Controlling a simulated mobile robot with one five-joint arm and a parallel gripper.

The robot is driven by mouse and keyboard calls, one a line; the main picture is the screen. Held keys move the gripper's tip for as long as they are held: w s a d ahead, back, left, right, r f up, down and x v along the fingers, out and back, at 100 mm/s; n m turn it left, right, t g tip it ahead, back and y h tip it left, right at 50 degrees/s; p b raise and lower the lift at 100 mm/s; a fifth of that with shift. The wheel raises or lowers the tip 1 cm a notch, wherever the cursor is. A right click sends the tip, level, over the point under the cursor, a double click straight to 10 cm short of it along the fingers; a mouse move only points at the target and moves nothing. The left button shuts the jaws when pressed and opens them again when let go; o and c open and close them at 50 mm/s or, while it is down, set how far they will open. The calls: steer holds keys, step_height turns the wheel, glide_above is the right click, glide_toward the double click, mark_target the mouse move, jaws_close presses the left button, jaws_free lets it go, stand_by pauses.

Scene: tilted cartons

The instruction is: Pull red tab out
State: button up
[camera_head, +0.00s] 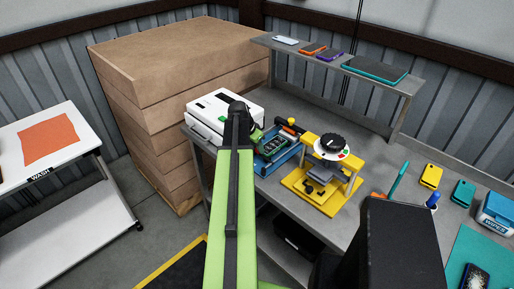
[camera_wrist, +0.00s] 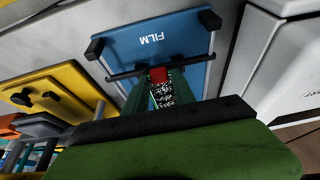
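The blue unit marked FILM (camera_head: 270,164) stands on the bench, between the white machine and the yellow press. In the wrist view its blue plate (camera_wrist: 150,38) fills the top middle, with the lettering upside down and a dark bar across its near edge. The red tab (camera_wrist: 158,74) shows at that bar. My gripper (camera_wrist: 160,79) has its green fingers on either side of the red tab, with a black-and-white speckled patch between them. I cannot tell whether the fingers touch the tab. In the head view my gripper (camera_head: 272,144) is over the blue unit; the tab is hidden there.
The white machine (camera_head: 222,112) stands close on the left and the yellow press (camera_head: 326,190) close on the right. A raised shelf (camera_head: 330,62) runs behind. Phone cases lie farther right on the bench. Stacked cartons (camera_head: 170,75) rise behind left.

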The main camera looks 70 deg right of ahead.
steer(key=shift+o, duration=1.4)
steer(key=p+v, duration=1.6)
steer(key=v, duration=0.1)
steer(key=shift+r, duration=0.2)
